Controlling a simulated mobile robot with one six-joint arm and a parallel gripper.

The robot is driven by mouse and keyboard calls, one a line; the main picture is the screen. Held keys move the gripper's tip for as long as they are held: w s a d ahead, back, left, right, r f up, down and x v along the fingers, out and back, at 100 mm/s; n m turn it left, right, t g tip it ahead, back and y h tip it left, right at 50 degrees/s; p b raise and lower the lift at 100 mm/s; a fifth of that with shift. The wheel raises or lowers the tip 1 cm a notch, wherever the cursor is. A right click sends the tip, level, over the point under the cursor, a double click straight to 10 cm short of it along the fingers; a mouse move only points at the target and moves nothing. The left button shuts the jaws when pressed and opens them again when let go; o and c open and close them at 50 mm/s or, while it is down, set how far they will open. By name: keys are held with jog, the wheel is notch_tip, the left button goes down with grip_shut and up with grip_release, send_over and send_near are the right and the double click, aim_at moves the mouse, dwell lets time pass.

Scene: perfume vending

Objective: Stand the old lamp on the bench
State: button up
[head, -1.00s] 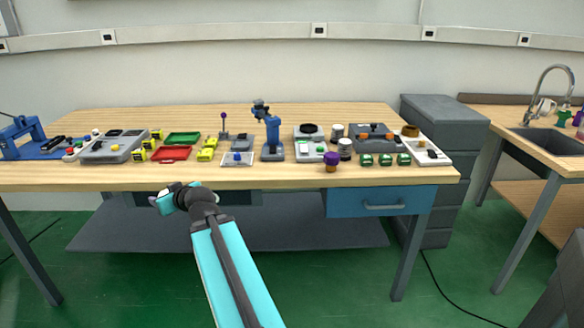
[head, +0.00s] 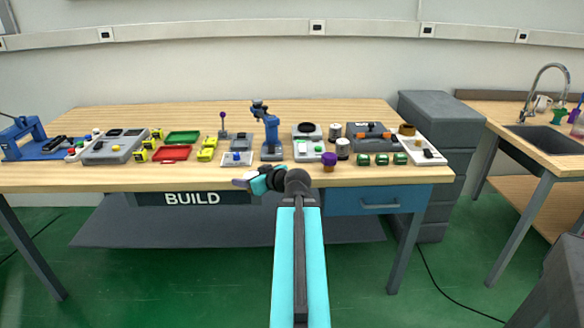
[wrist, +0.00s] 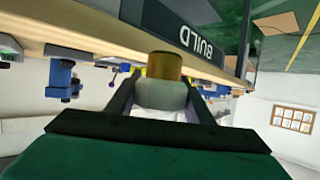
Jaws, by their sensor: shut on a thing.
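My gripper (wrist: 161,100) is shut on a short rounded thing with a brass-coloured end and a pale grey body, which looks like the old lamp (wrist: 164,66). Its brass end points away from the gripper, and its lower body is partly hidden between the fingers. In the head view my gripper (head: 252,182) is at the bench's front edge, with the lamp (head: 240,183) as a small greyish shape at its tip, pointing left. The bench (head: 120,178) has a wooden top. Whether the lamp touches the edge cannot be told.
A purple-topped piece with a brass base (head: 329,159) stands near the front edge. A blue stand (head: 271,140), a red tray (head: 172,153), a green tray (head: 183,137) and green blocks (head: 381,160) are on the bench. The back strip is clear. A BUILD sign (head: 192,198) hangs below the front edge.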

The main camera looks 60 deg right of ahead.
jog(key=s+d+r+p, duration=0.2)
jog(key=s+d+r, duration=0.2)
jog(key=s+d, duration=0.4)
jog(key=s, duration=0.5)
jog(key=shift+s+h, duration=0.15)
jog(key=shift+h, duration=0.15)
jog(key=shift+d+r+p, duration=0.1)
jog(key=shift+d+p, duration=0.05)
jog(key=shift+p, duration=0.15)
jog(key=w+d+p, duration=0.1)
jog(key=w+d, duration=0.2)
jog(key=w+d+f+p, duration=0.1)
jog(key=w+d, duration=0.7)
jog(key=shift+d+f+p, duration=0.15)
jog(key=shift+f+p, duration=0.1)
jog(key=shift+p, duration=0.15)
jog(key=shift+w, duration=0.1)
jog(key=shift+f+p, duration=0.5)
jog(key=shift+f, duration=1.25)
jog(key=shift+f+b, duration=0.2)
jog(key=shift+b, duration=0.1)
jog(key=o, duration=1.1)
jog(key=shift+c, duration=0.2)
